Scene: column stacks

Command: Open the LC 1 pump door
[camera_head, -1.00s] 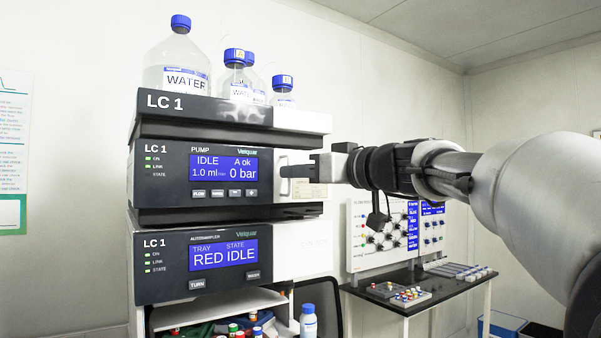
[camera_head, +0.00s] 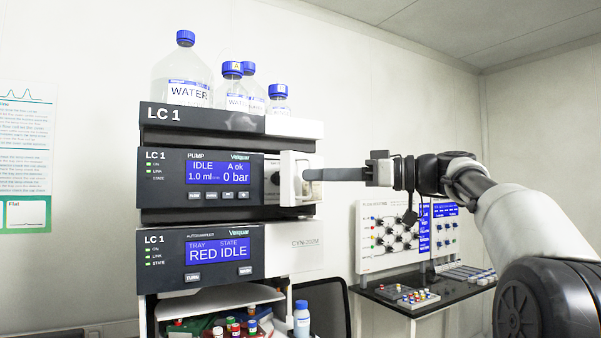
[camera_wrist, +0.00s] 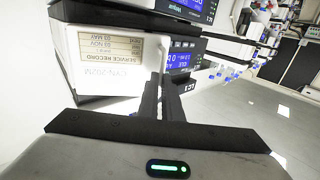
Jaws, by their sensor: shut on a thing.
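The LC 1 pump (camera_head: 200,178) is the middle module of the stack, with a blue screen reading IDLE and 0 bar. Its white door (camera_head: 288,180) at the right of the front stands partly swung out. A dark opening with round fittings shows beside it. My gripper (camera_head: 308,174) reaches in from the right, its long grey fingers shut at the door's handle. The grip itself is small and partly hidden. In the wrist view, my gripper's dark fingers (camera_wrist: 160,98) are close together beside the module's white side with a service record label (camera_wrist: 110,50).
Bottles with blue caps (camera_head: 182,78) stand on top of the stack. The autosampler (camera_head: 210,255) is directly below the pump, above a shelf of small vials. A black side table (camera_head: 400,310) with a valve panel (camera_head: 395,240) stands at the right, below my arm.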

